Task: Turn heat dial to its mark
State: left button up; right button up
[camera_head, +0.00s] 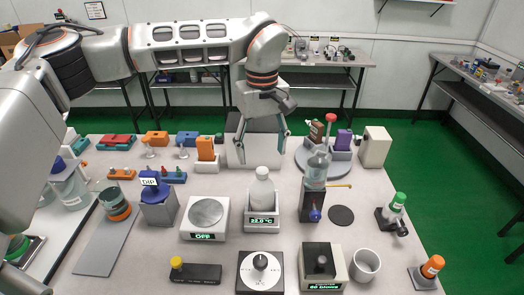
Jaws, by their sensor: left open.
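A dial box (260,285) with a black face stands at the front middle of the table. Its round white dial (260,263) has a dark pointer knob and scale marks around it, too small to read. Behind it, a white heater (262,222) shows 22.0 °C and bears a white bottle (262,189). My left gripper (261,152) is open and empty, fingers pointing down, above the back of the table, well away from the dial. My right gripper is not in view.
A balance (207,215) stands left of the heater. A box with a black block and lit display (322,272) and a white cup (364,265) stand right of the dial. A black block with a yellow knob (195,272) lies left. A clear bottle (317,172) stands behind.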

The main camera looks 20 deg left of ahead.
aim_at(260, 261)
jog(key=k, duration=1)
